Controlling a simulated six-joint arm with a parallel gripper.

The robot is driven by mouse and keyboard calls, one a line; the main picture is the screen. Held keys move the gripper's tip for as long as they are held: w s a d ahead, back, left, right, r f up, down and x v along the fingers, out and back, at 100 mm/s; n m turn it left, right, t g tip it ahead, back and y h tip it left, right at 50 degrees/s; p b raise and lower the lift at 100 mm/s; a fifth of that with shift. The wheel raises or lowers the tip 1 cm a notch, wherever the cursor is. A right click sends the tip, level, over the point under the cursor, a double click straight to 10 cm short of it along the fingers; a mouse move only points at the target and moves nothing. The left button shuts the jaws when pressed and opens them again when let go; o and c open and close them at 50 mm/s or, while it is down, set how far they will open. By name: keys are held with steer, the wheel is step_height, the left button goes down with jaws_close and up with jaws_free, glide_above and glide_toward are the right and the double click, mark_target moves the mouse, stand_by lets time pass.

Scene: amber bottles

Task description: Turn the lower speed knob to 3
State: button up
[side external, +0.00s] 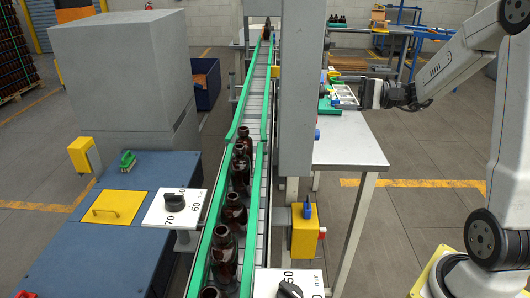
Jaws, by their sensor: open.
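A black knob (174,202) sits on a white plate (155,212) left of the conveyor, with 50, 60 and 70 marked around it. A second black knob (290,290) on a white plate (262,280) is cut off by the bottom edge; a 60 and "mm" show there. I cannot tell which is the lower speed knob, and no 3 is readable. My gripper (346,94) is open at the upper right, beside the tall grey column and far from both knobs. Its fingers are small and partly confused with things behind.
A conveyor with green rails (257,190) carries several amber bottles (224,247). A tall grey column (298,90) stands between it and my arm. A white table (347,140) is below my gripper. A yellow box (305,235) sits beside the conveyor.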

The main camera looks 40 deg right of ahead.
mark_target(324, 92)
steer(key=shift+x, duration=1.65)
jaws_close()
steer(key=shift+m, duration=0.4)
steer(key=m, duration=0.9)
steer(key=shift+f, duration=0.1)
